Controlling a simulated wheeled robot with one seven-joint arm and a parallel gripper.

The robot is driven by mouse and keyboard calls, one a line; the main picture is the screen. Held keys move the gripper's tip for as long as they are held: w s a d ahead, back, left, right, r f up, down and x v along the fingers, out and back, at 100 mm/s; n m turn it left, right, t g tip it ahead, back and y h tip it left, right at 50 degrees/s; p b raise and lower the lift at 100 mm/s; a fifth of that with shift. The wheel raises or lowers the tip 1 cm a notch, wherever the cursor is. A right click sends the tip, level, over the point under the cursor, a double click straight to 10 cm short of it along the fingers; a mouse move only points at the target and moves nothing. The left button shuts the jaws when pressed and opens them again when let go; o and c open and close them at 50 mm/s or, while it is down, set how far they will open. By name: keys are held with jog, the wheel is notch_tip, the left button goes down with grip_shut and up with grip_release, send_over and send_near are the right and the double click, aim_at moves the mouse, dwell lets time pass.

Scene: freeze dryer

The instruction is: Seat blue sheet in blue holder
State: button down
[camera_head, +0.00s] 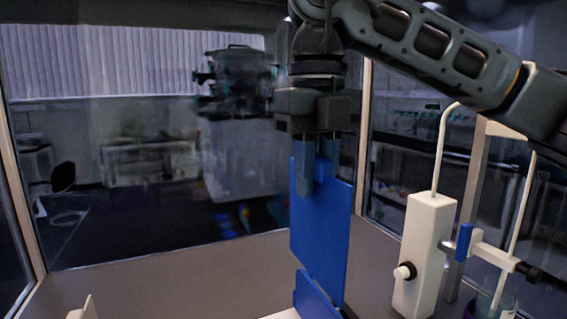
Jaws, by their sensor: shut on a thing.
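My gripper (319,186) is in the upper middle of the head view, pointing down. It is shut on the top edge of a blue sheet (322,240), which hangs upright below it. The blue holder (314,298) is at the bottom of the view, cut off by the frame edge. The sheet's lower edge is just above or behind the holder's upper part. I cannot tell whether they touch or whether the sheet sits inside the holder.
A white device with a black-ringed knob (425,250) stands close on the right. A metal stand with a blue clamp (464,243) is beside it. A small pale piece (83,310) is at the lower left. The grey table (190,278) is clear left of the sheet.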

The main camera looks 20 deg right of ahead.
aim_at(329, 232)
jog(key=shift+s+d+f, duration=0.15)
jog(key=shift+s+d, duration=0.05)
jog(key=shift+d, duration=0.8)
jog(key=shift+d+f, duration=0.15)
jog(key=shift+f, duration=0.1)
jog(key=shift+f+b, duration=0.35)
jog(key=shift+f, duration=1.2)
jog(key=shift+b, duration=0.35)
jog(key=shift+f+b, duration=2.5)
jog(key=shift+b, duration=0.05)
jog(key=shift+f+b, duration=2.2)
